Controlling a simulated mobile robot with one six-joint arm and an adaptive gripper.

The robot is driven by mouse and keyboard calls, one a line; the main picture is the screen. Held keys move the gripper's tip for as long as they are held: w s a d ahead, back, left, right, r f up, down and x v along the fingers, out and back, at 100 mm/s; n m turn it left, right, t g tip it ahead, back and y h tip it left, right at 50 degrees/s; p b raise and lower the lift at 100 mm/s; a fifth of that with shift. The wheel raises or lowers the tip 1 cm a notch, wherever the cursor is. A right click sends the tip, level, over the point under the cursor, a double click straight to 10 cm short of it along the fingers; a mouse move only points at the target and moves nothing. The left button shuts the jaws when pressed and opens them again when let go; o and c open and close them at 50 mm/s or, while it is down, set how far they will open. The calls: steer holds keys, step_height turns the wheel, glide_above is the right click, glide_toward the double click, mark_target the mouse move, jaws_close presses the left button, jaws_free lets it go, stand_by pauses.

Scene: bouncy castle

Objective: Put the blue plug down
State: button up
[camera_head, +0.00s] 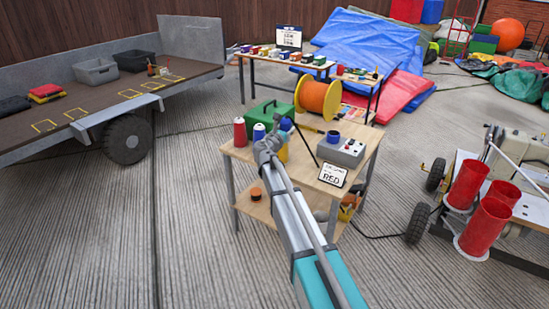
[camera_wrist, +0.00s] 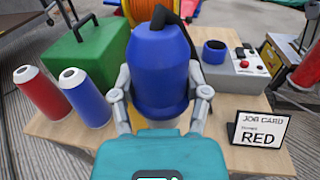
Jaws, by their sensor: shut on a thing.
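The blue plug (camera_wrist: 160,65) fills the middle of the wrist view, upright, with a black cable at its top. My gripper (camera_wrist: 160,112) is shut on it, one finger on each side. In the head view my gripper (camera_head: 268,145) is over the wooden table (camera_head: 240,155), and the plug (camera_head: 286,124) shows at its far side. Whether the plug's base touches the tabletop is hidden by my gripper.
A red spool (camera_wrist: 42,92) and a blue spool (camera_wrist: 84,97) stand left, before a green case (camera_wrist: 92,52). A grey control box (camera_wrist: 235,72) with a blue ring (camera_wrist: 214,52) and a job card (camera_wrist: 258,129) reading RED are right. An orange reel (camera_head: 318,98) stands behind.

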steer(key=shift+d, duration=0.2)
steer(key=shift+s+d+f, duration=0.1)
steer(key=shift+s+d, duration=0.05)
steer(key=shift+s, duration=0.15)
steer(key=s+d+f+y+b, duration=0.1)
steer(key=s+d+f+b, duration=0.2)
steer(key=s+d, duration=0.4)
steer(key=s, duration=0.4)
steer(key=shift+n, duration=0.4)
steer(key=shift+w+d+f+b, duration=0.2)
steer(key=shift+w+f+b, duration=1.4)
steer(key=shift+w, duration=0.6)
steer(key=shift+w+d+f+b, duration=0.15)
steer(key=shift+w+f+b, duration=1.4)
steer(key=shift+w, duration=0.65)
steer(key=shift+w+d+f+b, duration=0.2)
steer(key=shift+w+f+b, duration=1.35)
steer(key=shift+w, duration=0.65)
steer(key=shift+r, duration=0.1)
